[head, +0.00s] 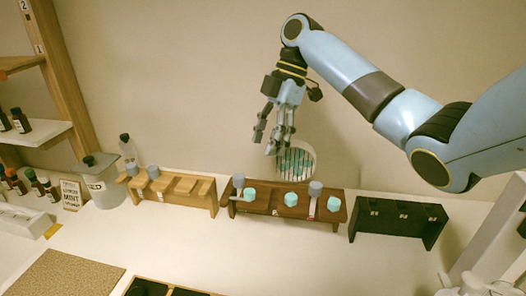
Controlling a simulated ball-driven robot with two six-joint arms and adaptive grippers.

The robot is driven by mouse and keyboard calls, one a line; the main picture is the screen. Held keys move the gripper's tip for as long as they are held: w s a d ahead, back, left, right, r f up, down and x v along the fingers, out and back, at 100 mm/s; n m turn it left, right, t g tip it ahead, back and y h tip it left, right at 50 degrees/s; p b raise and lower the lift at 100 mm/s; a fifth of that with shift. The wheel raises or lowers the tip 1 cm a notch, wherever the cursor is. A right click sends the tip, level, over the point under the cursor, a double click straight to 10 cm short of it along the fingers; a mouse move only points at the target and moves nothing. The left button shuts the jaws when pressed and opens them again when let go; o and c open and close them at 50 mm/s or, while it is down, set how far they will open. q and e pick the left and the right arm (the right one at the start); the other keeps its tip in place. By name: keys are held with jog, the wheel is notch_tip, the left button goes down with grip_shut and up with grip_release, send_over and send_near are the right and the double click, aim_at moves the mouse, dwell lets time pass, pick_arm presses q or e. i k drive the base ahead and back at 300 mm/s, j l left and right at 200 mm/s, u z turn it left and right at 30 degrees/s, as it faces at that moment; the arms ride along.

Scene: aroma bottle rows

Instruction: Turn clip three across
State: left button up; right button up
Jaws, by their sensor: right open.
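A dark brown rack (268,206) stands mid-table. It bears teal pieces, one at the left (249,194), one in the middle (291,199) and one at the right (333,203). Grey round knobs stand at its left (238,180) and right (315,187). A pale strip lies across by the left teal piece; another pale strip (312,208) runs front to back below the right knob. I cannot tell which one is clip three. My right gripper (267,144) hangs open and empty above and behind this rack, apart from it. My left gripper is out of view.
A light wood rack (205,199) with grey knobs stands left, a black rack (400,222) right. A slatted round basket (308,155) is behind the middle rack. A grey-lidded jar (103,187) and shelves are at left. The table front centre is clear.

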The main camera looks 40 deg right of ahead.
aim_at(334, 204)
jog(key=k+j, duration=1.2)
jog(key=j, duration=0.1)
